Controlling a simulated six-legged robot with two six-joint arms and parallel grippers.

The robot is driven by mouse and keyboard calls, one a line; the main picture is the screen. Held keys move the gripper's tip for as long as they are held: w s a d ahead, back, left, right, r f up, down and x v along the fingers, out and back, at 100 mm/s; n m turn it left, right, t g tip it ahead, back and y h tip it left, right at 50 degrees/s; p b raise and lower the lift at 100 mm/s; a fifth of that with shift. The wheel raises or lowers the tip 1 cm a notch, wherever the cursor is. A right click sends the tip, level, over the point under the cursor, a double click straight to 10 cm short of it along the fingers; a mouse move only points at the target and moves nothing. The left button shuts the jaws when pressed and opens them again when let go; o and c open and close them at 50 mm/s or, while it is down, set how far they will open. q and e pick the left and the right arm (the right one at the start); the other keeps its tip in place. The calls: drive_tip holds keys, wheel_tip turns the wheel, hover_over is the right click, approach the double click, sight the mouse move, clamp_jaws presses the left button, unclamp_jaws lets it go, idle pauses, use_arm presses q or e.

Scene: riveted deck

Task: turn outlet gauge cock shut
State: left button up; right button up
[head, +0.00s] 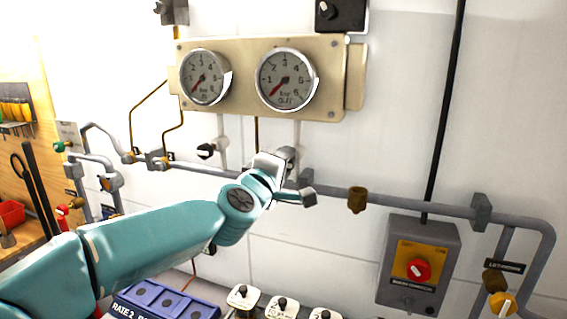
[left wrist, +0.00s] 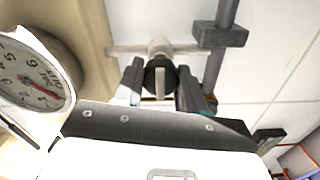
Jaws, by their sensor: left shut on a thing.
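The outlet gauge (head: 287,80) is the right one of two round dials on the beige panel, and part of it shows in the left wrist view (left wrist: 36,76). Below it, a black cock knob with a pale bar (left wrist: 160,78) sits on a short pale pipe (left wrist: 130,49). My left gripper (head: 294,178) is shut on this knob, with one dark finger on each side in the left wrist view (left wrist: 160,90). The pale bar looks crosswise to the pipe there. In the head view my gripper hides the knob. My right gripper is out of view.
A similar black-and-white cock (head: 206,151) sits under the left gauge (head: 203,78). A grey pipe (head: 420,206) runs along the wall just below my gripper, with a brass fitting (head: 357,200). A grey switch box (head: 418,265) with a red knob hangs lower right.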

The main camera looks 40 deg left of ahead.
use_arm(q)
drive_tip(key=shift+a+r, duration=0.1)
drive_tip(key=shift+r, duration=0.05)
drive_tip(key=o, duration=1.1)
drive_tip(key=shift+c, duration=0.2)
drive_tip(key=shift+s, duration=0.2)
drive_tip(key=p+v, duration=0.1)
drive_tip(key=v, duration=1.5)
drive_tip(key=shift+w, duration=0.15)
